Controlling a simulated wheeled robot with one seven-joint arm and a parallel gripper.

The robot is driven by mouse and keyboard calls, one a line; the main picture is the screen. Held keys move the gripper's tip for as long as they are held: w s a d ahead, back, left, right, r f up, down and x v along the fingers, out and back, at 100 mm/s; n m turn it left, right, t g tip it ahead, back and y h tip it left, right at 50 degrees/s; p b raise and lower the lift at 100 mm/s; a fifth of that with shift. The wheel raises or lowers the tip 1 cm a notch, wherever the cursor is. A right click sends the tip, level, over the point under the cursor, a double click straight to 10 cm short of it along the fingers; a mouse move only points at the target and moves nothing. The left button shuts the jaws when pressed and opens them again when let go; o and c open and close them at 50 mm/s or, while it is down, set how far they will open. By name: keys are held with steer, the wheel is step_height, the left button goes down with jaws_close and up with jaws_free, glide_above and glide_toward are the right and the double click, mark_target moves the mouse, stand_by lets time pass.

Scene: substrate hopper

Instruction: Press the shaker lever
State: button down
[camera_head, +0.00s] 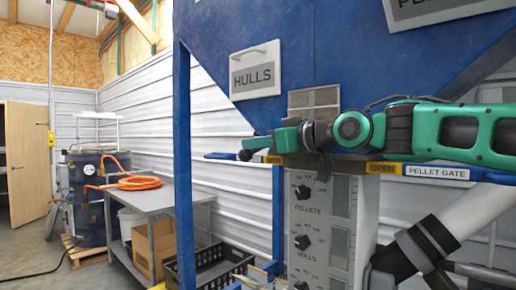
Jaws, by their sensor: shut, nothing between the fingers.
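My green and black arm reaches in from the right across the front of the blue hopper (215,75). My gripper (246,154) is at the arm's left end, small in the picture. It looks shut, with nothing seen in it. A dark blue rounded handle (219,155) is just left of the gripper tip; I cannot tell whether they touch. No part is labelled as the shaker lever, so I cannot tell whether this handle is it. The bar labelled PELLET GATE (437,172) runs behind and below my arm, with yellow OPEN tags (381,168).
A grey control panel (318,245) with black knobs stands below the bar. A HULLS sign (255,77) is on the hopper. A white pipe (455,228) slopes at right. A grey table (165,203) with an orange hose (138,183) stands at left. Open floor lies far left.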

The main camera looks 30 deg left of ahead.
steer(key=s+d+r, duration=0.3)
steer(key=d+r, duration=0.1)
steer(key=d, duration=0.6)
steer(key=shift+r, duration=0.25)
stand_by(0.5)
